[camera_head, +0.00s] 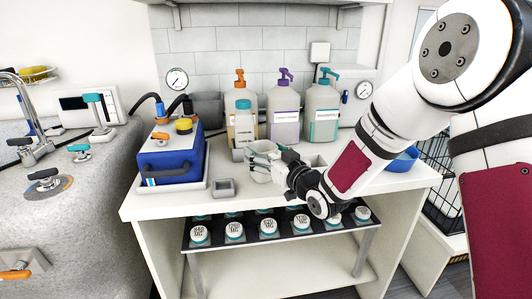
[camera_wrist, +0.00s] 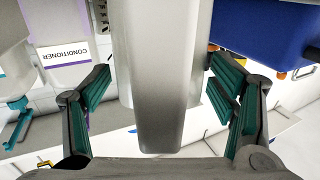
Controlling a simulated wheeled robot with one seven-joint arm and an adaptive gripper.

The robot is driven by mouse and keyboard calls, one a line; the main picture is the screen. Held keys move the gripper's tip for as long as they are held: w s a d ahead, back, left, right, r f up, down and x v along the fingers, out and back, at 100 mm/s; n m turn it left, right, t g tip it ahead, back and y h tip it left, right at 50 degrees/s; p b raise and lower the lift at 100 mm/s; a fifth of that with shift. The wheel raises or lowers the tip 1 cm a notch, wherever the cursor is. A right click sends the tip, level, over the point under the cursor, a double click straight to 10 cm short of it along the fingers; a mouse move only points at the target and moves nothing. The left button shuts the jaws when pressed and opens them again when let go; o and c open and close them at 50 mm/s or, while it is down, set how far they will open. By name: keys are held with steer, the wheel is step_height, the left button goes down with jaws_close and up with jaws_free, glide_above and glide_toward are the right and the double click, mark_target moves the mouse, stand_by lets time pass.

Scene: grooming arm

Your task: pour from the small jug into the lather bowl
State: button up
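A pale grey vessel, which looks like the small jug (camera_head: 259,171), stands on the white counter in front of the bottles. In the wrist view a smooth grey body with a tapered strip like a handle (camera_wrist: 160,120) fills the middle. My gripper (camera_head: 278,160) reaches it from the right. In the wrist view its green-padded fingers (camera_wrist: 162,95) stand on both sides of the strip, with gaps visible, so it is open. The jug's contents are hidden. A blue bowl (camera_head: 403,161), perhaps the lather bowl, sits at the counter's right, partly behind my arm.
Three pump bottles (camera_head: 284,112) stand behind the jug. Below is a shelf of several white-capped jars (camera_head: 235,232).

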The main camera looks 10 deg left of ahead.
stand_by(0.3)
steer(key=s+d+r+m+g+h, duration=0.1)
steer(key=s+d+m+g+h, duration=0.15)
steer(key=s+d+h, duration=0.6)
steer(key=s+d+r+m+g+h, duration=0.1)
steer(key=s+d+m+g+h, duration=0.15)
steer(key=s+d, duration=1.1)
steer(key=s+d+r+m+g, duration=0.1)
steer(key=s+d+g, duration=0.25)
steer(key=s, duration=0.95)
steer(key=s+d+m+g, duration=0.2)
steer(key=s+g, duration=0.2)
steer(key=s, duration=0.8)
step_height(320, 180, up, 17)
steer(key=t+p, duration=0.2)
steer(key=p, duration=1.3)
steer(key=shift+s+a+t, duration=0.25)
steer(key=shift+s+t, duration=0.1)
steer(key=shift+s, duration=0.05)
